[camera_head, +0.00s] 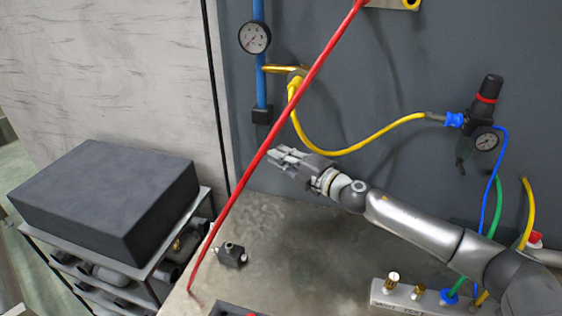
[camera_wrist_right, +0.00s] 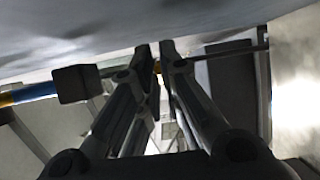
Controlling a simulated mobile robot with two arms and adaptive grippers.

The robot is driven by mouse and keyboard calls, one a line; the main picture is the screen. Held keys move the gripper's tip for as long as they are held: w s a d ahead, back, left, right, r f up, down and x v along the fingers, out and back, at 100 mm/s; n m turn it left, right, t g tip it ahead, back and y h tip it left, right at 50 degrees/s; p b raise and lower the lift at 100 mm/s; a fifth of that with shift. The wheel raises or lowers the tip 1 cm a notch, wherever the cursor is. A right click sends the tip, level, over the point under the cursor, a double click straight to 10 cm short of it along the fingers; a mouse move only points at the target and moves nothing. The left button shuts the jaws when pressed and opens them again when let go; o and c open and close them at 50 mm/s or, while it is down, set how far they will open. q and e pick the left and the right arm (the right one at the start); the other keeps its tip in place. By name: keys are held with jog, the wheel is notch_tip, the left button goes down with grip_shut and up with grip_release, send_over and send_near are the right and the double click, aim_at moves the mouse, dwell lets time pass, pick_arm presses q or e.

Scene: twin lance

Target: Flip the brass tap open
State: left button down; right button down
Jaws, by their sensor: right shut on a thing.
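The brass tap (camera_head: 285,69) is on the back panel, beside the blue pipe (camera_head: 261,80). Its lever lies roughly level. A yellow hose (camera_head: 345,152) leads away from just below it. My right gripper (camera_head: 272,153) is below the tap in the head view, clear of its lever, fingers pointing left. I cannot tell what this piece is. The pipe's black end block (camera_wrist_right: 76,83) shows left of the fingertips. My left gripper is not in view.
A red lance (camera_head: 270,140) slants across the picture, passing close to the right gripper's tips in the head view. A dark block (camera_head: 105,195) lies on a cart at left. A small black fitting (camera_head: 232,254) is on the bench (camera_head: 290,240).

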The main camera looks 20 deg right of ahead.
jog(key=shift+w+d+n+g+y+b, duration=0.1)
jog(key=shift+d+n+g+y+b, duration=0.15)
jog(key=shift+n+y, duration=0.2)
jog(key=c, duration=1.6)
grip_release()
jog(key=shift+w, duration=0.1)
jog(key=v, duration=1.2)
